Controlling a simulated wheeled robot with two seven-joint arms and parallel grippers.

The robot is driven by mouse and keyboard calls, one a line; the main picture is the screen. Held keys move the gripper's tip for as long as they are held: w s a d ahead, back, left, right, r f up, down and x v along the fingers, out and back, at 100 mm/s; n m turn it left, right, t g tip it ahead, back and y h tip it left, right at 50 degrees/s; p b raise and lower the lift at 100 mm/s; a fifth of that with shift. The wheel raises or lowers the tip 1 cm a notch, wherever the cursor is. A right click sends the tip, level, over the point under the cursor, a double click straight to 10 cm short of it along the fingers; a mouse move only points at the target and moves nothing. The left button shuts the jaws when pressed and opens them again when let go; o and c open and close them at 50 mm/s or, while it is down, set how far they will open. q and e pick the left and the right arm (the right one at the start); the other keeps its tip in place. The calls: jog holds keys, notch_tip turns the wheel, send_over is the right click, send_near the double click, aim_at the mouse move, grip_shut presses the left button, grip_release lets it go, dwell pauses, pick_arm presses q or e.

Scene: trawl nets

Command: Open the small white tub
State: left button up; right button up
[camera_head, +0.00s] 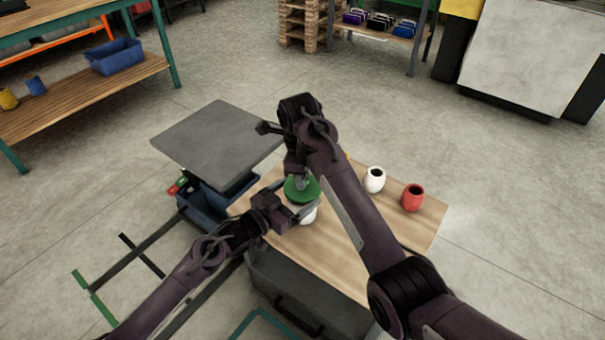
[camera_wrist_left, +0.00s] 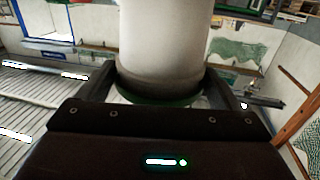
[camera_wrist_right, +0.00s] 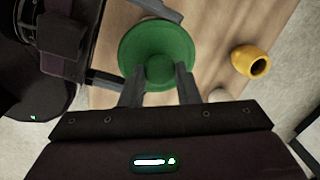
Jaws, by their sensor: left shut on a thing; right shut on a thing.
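The small white tub (camera_head: 309,217) is at the wooden table, partly hidden by my left gripper and the green lid. It fills the upper middle of the left wrist view (camera_wrist_left: 165,45), between the fingers. My left gripper (camera_head: 288,214) is shut on the tub's sides. My right gripper (camera_wrist_right: 160,82) comes from above and is shut on the knob of the lid (camera_wrist_right: 150,38).
A white pot (camera_head: 375,180) and a red pot (camera_head: 413,198) stand right of my right arm on the wooden table (camera_head: 425,226). A yellow pot (camera_wrist_right: 250,62) stands near the lid. A grey platform (camera_head: 215,135) over a blue bin (camera_head: 205,207) is at the left.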

pick_arm(q)
jog(key=shift+s+d, duration=0.15)
jog(key=shift+s, duration=0.05)
pick_arm(e)
jog(key=shift+w+d+r, duration=0.2)
jog(key=shift+w+d, duration=0.1)
jog(key=shift+d, duration=0.05)
jog(key=shift+r+g, duration=0.45)
jog(key=shift+g, duration=0.05)
pick_arm(q)
jog(key=shift+f, duration=0.3)
pick_arm(e)
jog(key=shift+a+r, duration=0.15)
jog(key=shift+r, duration=0.05)
pick_arm(q)
jog(key=shift+a, duration=0.2)
pick_arm(e)
jog(key=shift+a+r, duration=0.1)
jog(key=o, duration=0.8)
jog(key=shift+s, duration=0.1)
pick_arm(q)
jog(key=shift+r, duration=0.1)
pick_arm(e)
jog(key=o, duration=0.4)
jog(key=shift+s, duration=0.1)
jog(key=shift+c, duration=0.2)
jog(key=shift+f, duration=0.2)
pick_arm(q)
jog(key=shift+w+r, duration=0.1)
